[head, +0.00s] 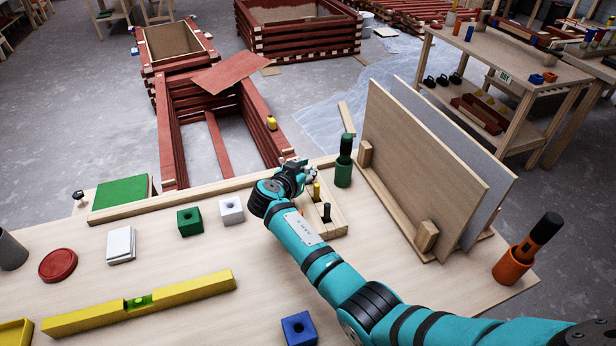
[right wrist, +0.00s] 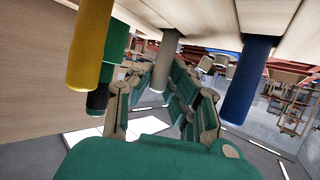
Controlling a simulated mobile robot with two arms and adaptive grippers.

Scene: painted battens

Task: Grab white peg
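My right gripper (head: 292,176) is low over the back of the workbench, beside a wooden peg block (head: 338,222). In the right wrist view, which is upside down, its fingers (right wrist: 160,82) are apart, either side of a pale peg (right wrist: 166,58). This looks like the white peg in shade; it looks greyish there. Some space shows beside its tip; contact is unclear. In the head view the gripper hides it. A yellow peg (head: 316,191) and a black peg (head: 326,212) stand in the block. A blue peg (right wrist: 248,80) shows in the wrist view. My left gripper is out of view.
A dark green cylindrical tool (head: 344,162) stands just right of the gripper. Upright panels (head: 420,165) rise beyond it. Green (head: 189,222), white (head: 231,210) and blue (head: 299,328) holed blocks and a yellow level (head: 180,292) lie on the bench (head: 200,265).

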